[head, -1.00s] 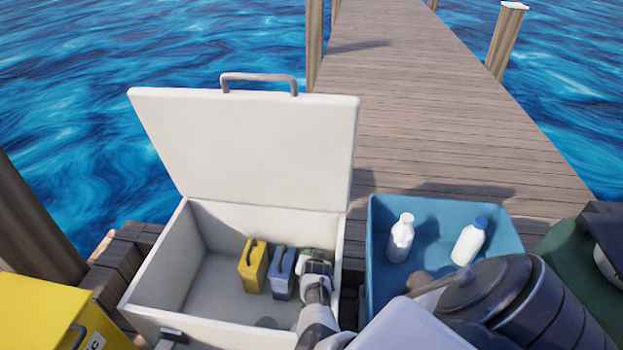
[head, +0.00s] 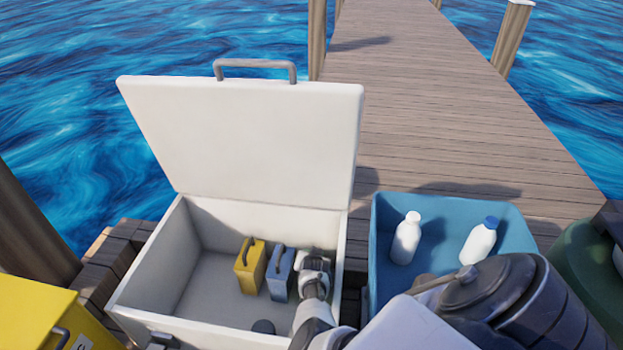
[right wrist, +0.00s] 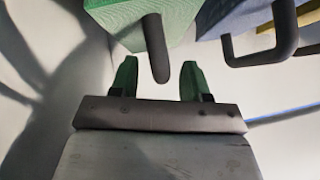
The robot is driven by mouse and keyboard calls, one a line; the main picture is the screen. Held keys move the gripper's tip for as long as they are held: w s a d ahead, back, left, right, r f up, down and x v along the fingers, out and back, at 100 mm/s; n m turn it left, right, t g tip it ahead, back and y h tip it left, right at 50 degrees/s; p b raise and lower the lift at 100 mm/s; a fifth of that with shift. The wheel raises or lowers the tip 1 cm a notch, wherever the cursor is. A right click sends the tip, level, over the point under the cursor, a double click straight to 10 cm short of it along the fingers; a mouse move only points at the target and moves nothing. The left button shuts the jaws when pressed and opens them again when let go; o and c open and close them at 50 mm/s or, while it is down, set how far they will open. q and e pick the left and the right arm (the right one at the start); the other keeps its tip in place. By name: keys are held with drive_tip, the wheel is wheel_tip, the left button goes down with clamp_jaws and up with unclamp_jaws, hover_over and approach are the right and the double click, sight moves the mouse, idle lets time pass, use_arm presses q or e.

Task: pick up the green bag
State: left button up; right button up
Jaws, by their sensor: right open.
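The green bag (right wrist: 112,15) shows in the right wrist view at the top, with its dark handle (right wrist: 156,45) pointing toward my gripper. My right gripper (right wrist: 158,68) is open, its two green-tipped fingers apart on either side of the handle's end. In the head view my right gripper (head: 313,266) reaches into the white hatch box (head: 162,260), just right of the blue bag (head: 280,273), and hides the green bag. My left gripper is not in view.
A yellow bag (head: 250,267) stands left of the blue one. The box's white lid (head: 240,140) is raised. A blue bin (head: 388,240) at the right holds two white bottles (head: 405,238) (head: 478,242). A yellow box (head: 35,320) is at the lower left.

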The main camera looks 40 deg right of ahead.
drive_tip(key=shift+c, duration=0.5)
clamp_jaws()
idle(1.0)
